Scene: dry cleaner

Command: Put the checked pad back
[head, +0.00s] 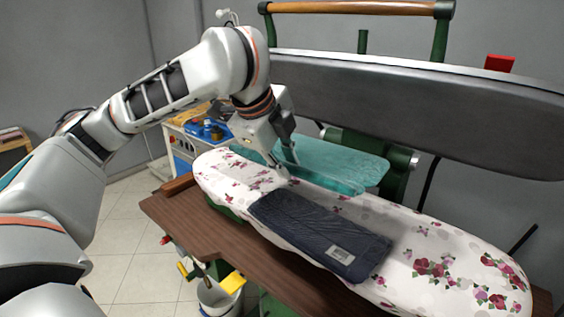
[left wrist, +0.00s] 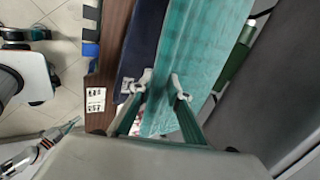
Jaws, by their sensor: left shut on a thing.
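A teal pad (head: 345,186) with a faint pattern is held over the back side of the flowered ironing board (head: 215,170). My left gripper (head: 287,160) is shut on its near edge. In the left wrist view the teal pad (left wrist: 205,60) runs up between and beyond the fingertips (left wrist: 160,88) of my left gripper. I cannot clearly make out checks on it. A dark navy folded item (head: 318,232) with a white label lies on the board; it also shows in the left wrist view (left wrist: 143,40). My right gripper (left wrist: 65,130) shows small at lower left in the left wrist view.
A grey press head (head: 420,110) with a wooden handle bar (head: 350,8) stands raised behind the board. A brown wooden table (head: 215,235) lies under the board. A white bucket (head: 218,298) stands below its front edge. Small items sit on a cabinet (head: 180,150) behind.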

